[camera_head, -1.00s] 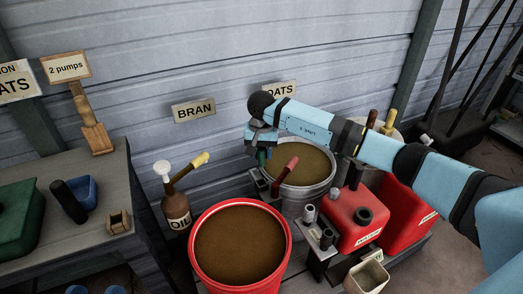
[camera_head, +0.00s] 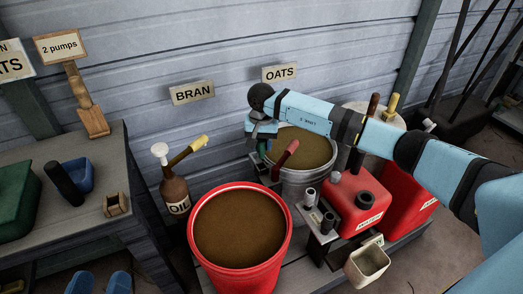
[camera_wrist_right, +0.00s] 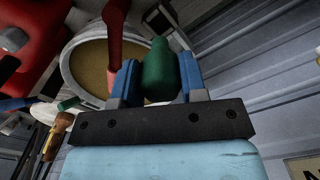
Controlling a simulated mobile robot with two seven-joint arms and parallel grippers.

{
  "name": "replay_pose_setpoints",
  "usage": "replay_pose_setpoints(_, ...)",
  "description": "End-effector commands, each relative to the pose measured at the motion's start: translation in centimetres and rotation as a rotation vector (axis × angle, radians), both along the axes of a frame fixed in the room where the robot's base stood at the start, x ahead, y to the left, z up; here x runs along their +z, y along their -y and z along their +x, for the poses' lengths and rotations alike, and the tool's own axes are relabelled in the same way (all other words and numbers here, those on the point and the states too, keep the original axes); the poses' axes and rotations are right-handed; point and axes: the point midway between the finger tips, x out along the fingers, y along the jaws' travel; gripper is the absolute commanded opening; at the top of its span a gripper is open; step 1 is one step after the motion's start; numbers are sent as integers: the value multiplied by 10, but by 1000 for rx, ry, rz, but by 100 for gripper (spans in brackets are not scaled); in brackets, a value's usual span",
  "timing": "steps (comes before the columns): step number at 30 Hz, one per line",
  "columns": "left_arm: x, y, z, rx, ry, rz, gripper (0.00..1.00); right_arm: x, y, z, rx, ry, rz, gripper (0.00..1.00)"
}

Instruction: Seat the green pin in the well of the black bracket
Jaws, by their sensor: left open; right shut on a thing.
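My right gripper (camera_head: 262,137) is shut on the green pin (camera_wrist_right: 159,70), which stands between its blue fingers in the right wrist view. In the head view the pin (camera_head: 264,146) shows as a small green patch below the gripper. The black bracket (camera_head: 262,168) is just below it, beside the red handle, and it also shows in the right wrist view (camera_wrist_right: 156,17) beyond the pin. The well is mostly hidden, and I cannot tell whether the pin touches the bracket.
A red handle (camera_head: 286,157) rises close beside the bracket, in front of the oats bucket (camera_head: 309,181). A red bucket (camera_head: 225,276), an oil bottle (camera_head: 174,188) and a red jug (camera_head: 354,210) crowd the shelf. The corrugated wall (camera_head: 220,45) is close behind.

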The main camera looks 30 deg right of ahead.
Motion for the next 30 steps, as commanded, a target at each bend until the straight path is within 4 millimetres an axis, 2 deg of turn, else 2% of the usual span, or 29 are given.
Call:
replay_pose_setpoints(11, -3, -1, 1, 1, 1, 5, 64, -2, 0, 0, 0, 0, 0, 0)
replay_pose_setpoints(30, -19, 0, 0, 0, 1, 2, 64, -28, 0, 0, 0, -1, 0, 0)
